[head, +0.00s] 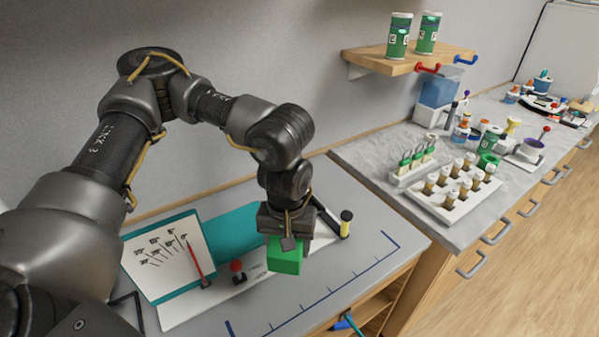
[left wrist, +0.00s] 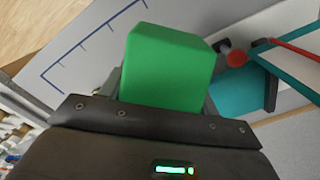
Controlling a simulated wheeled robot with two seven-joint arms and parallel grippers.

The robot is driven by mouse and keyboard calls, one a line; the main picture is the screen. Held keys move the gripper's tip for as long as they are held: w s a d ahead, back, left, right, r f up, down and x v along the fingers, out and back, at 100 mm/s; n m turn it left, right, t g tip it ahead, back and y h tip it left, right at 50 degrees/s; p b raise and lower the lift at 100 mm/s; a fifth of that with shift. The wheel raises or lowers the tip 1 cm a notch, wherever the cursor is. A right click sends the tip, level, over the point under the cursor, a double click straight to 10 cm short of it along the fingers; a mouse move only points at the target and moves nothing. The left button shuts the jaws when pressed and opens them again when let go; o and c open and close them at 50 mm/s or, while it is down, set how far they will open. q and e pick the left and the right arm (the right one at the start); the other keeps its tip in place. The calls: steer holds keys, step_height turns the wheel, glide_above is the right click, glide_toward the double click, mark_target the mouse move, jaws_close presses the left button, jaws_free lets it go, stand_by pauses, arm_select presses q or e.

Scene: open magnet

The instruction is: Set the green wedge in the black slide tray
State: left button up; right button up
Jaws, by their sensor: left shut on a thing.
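The green wedge (head: 285,256) is a bright green block in the jaws of my left gripper (head: 288,242). My left gripper is shut on it and holds it over the grey table near the white board. In the left wrist view the green wedge (left wrist: 168,65) fills the middle, between the fingers. I cannot make out the black slide tray for certain; dark parts show at the left edge of the table and behind my gripper. My right gripper is not in view.
A yellow-topped black post (head: 345,222) stands right. A blue ruled line (head: 335,288) marks clear table in front. A vial rack (head: 455,195) stands on the right counter.

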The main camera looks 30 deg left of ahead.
arm_select(q)
steer(key=w+a+n+p, duration=0.2)
steer(key=w+a+n, duration=0.2)
steer(key=w+n, duration=0.6)
steer(key=w+a+r+n+p, duration=0.1)
steer(key=w+a+n, duration=0.3)
steer(key=w+n, duration=0.6)
steer(key=n+p, duration=0.1)
steer(key=n, duration=0.5)
steer(key=shift+r, duration=0.2)
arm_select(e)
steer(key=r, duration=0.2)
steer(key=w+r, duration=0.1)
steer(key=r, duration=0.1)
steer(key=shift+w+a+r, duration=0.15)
arm_select(q)
steer(key=shift+a+f, duration=0.1)
steer(key=shift+f, duration=0.05)
step_height(320, 180, down, 8)
steer(key=b, duration=0.6)
steer(key=shift+b, duration=0.4)
steer(key=shift+f+b, duration=0.5)
steer(key=shift+f, duration=0.55)
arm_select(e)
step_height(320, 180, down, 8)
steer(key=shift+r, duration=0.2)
